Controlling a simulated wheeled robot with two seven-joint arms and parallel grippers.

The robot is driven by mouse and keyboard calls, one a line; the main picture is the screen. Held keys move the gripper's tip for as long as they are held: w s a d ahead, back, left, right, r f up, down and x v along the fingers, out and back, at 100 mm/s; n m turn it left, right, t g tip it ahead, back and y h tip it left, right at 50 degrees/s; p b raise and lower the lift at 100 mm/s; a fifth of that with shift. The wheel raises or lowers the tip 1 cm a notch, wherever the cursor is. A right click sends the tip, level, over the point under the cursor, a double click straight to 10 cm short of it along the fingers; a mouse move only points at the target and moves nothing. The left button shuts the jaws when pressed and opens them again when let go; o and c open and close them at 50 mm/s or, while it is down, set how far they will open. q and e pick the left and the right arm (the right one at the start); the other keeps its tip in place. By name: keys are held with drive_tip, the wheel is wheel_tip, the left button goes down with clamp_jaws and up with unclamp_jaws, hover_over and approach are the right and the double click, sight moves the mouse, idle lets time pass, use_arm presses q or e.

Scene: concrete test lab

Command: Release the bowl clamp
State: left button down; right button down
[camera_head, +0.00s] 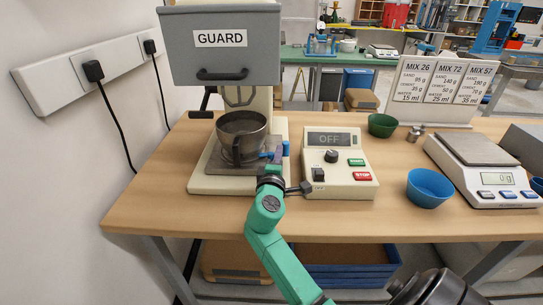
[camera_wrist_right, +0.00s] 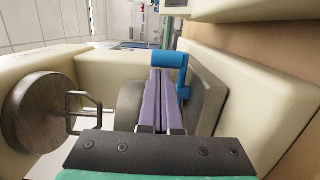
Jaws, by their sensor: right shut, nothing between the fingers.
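The grey metal bowl (camera_head: 242,128) stands upright on the mixer's base under the raised guard (camera_head: 220,50). The blue clamp lever (camera_head: 279,153) is at the bowl's right side, low over the grey plate. In the right wrist view the lever (camera_wrist_right: 170,60) shows as a blue cylinder on a bent arm. My right gripper (camera_head: 270,164) is shut and empty. Its purple fingers (camera_wrist_right: 160,95) lie side by side with their tips right at the lever; I cannot tell if they touch it. They hide part of the bowl (camera_wrist_right: 128,105). My left gripper is not in view.
The control box (camera_head: 340,180) reads OFF, just right of my right arm. A blue bowl (camera_head: 430,188), a green bowl (camera_head: 382,125) and a scale (camera_head: 480,165) stand farther right. The beater (camera_wrist_right: 88,113) hangs above the bowl. The table's front left (camera_head: 160,205) is clear.

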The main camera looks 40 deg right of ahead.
drive_tip(key=shift+d+n+t+y+p, duration=0.25)
drive_tip(key=shift+n+t+y+p, duration=0.1)
drive_tip(key=shift+n+t+y, duration=0.55)
drive_tip(key=shift+w+d, duration=0.1)
drive_tip(key=shift+d, duration=0.2)
idle(0.3)
drive_tip(key=shift+d, duration=0.25)
drive_tip(key=shift+w+d+n+t+y+p, duration=0.15)
drive_tip(key=shift+d+n+t+y+p, duration=0.2)
drive_tip(key=shift+n+t+y+p, duration=0.6)
drive_tip(key=shift+d+m+g+y+b, duration=0.15)
drive_tip(key=shift+m+g+y+b, duration=0.1)
drive_tip(key=shift+m+g+b, duration=0.15)
drive_tip(key=shift+w, duration=0.1)
